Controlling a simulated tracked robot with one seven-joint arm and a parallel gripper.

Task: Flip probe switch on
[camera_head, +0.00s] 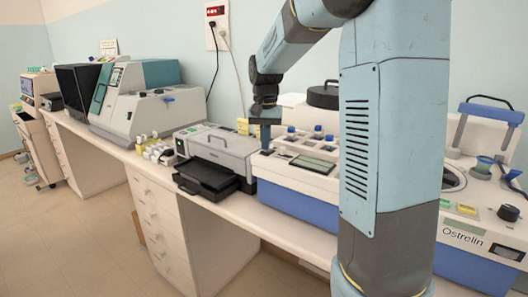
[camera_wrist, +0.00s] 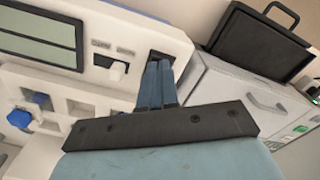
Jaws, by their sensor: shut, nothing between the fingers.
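The blue-and-white staining machine (camera_head: 300,180) stands on the bench, partly behind my arm. In the wrist view its white panel (camera_wrist: 150,25) has a white switch knob (camera_wrist: 118,70) in a dark slot, under small labels too blurred to read. My gripper (camera_wrist: 157,66) is shut and empty. Its blue fingertips are at a dark slot in the panel, just right of the white knob, and hide most of that slot. I cannot tell whether they touch a switch there. In the head view my gripper (camera_head: 265,137) points down at the machine's left edge.
A grey printer-like device (camera_head: 218,150) with a black tray stands close left of the machine; its casing (camera_wrist: 230,90) is near my fingers in the wrist view. A display (camera_wrist: 40,35) and blue-capped knobs (camera_wrist: 20,117) lie left on the panel. Yellow-capped bottles (camera_head: 150,145) stand farther left.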

